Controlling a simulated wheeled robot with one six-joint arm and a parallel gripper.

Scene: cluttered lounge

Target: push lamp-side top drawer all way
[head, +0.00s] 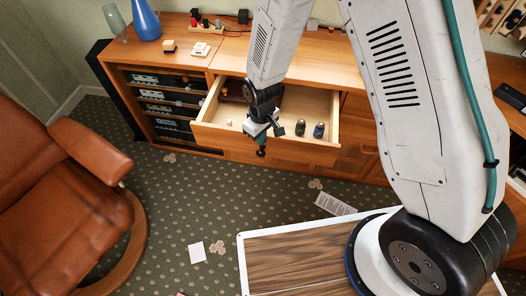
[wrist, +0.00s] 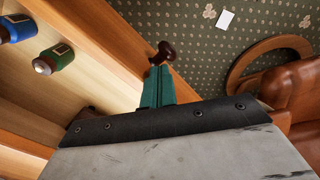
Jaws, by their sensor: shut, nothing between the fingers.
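The top drawer (head: 275,143) of the wooden sideboard (head: 320,55) stands pulled well out. Its front carries a dark round knob (wrist: 162,50), seen beyond my fingertips in the wrist view. My gripper (head: 262,133) is over the drawer's front edge in the head view. In the wrist view my gripper's teal fingers (wrist: 157,85) are shut together with nothing between them, close to the front board (wrist: 150,40). I cannot tell whether they touch it. Inside the drawer are a green bottle (head: 301,128) and a blue bottle (head: 319,130). I cannot make out a lamp.
A brown leather armchair (head: 60,185) stands at the left. A wood-topped table with a white rim (head: 243,262) is in front. A blue vase (head: 146,22) and small items stand on the sideboard. Patterned carpet (head: 185,185) between chair and drawer is mostly clear.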

